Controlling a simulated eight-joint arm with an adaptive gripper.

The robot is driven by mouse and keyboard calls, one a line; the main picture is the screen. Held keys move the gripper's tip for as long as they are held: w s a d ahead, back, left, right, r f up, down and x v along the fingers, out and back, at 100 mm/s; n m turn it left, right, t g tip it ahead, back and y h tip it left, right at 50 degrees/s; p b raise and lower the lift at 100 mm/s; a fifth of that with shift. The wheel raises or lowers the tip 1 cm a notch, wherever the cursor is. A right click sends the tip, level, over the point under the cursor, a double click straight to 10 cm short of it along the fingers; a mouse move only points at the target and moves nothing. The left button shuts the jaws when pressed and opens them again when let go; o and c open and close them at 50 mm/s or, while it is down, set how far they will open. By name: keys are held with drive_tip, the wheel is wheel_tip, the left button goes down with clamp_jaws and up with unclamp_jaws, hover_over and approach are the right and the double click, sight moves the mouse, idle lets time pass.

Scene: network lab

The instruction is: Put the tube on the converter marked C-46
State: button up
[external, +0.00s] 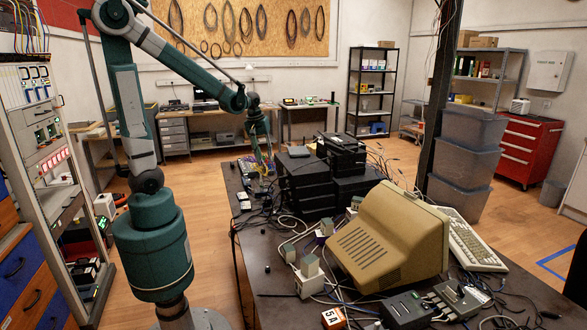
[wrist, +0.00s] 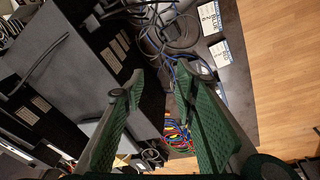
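My gripper (external: 263,165) hangs over the far left end of the dark table. In the wrist view its two green fingers (wrist: 160,76) are apart, with cables and table below and nothing held between them. I cannot make out a tube for certain in either view. Small pale boxes, such as one (external: 310,266) in front of the beige monitor, stand among cables and may be converters. I cannot read C-46 on any of them. Two flat boxes with white labels, one (wrist: 209,18) above the other (wrist: 221,53), lie right of the fingers in the wrist view.
Black stacked devices (external: 305,185) stand right of my gripper. A beige monitor (external: 385,235) fills the table's middle right. Loose cables (wrist: 178,32) and coloured wires (wrist: 178,135) lie below the fingers. An orange cube (external: 333,318) marked 5A is near the front. The table's front left is mostly bare.

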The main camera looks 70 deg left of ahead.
drive_tip(key=s+d+r+m+t, duration=0.1)
drive_tip(key=s+d+r+m, duration=0.2)
drive_tip(key=d, duration=0.4)
drive_tip(key=s+d+r+m+t, duration=0.2)
drive_tip(key=s+d+m, duration=0.3)
drive_tip(key=d, duration=0.3)
drive_tip(key=s+d+r+m+t, duration=0.2)
drive_tip(key=s+d+r+m, duration=0.1)
drive_tip(key=d, duration=0.4)
drive_tip(key=shift+s+d+r+m+h, duration=0.2)
drive_tip(key=shift+s+r+m+h, duration=0.2)
drive_tip(key=shift+s+m, duration=0.35)
drive_tip(key=shift+s+f, duration=0.1)
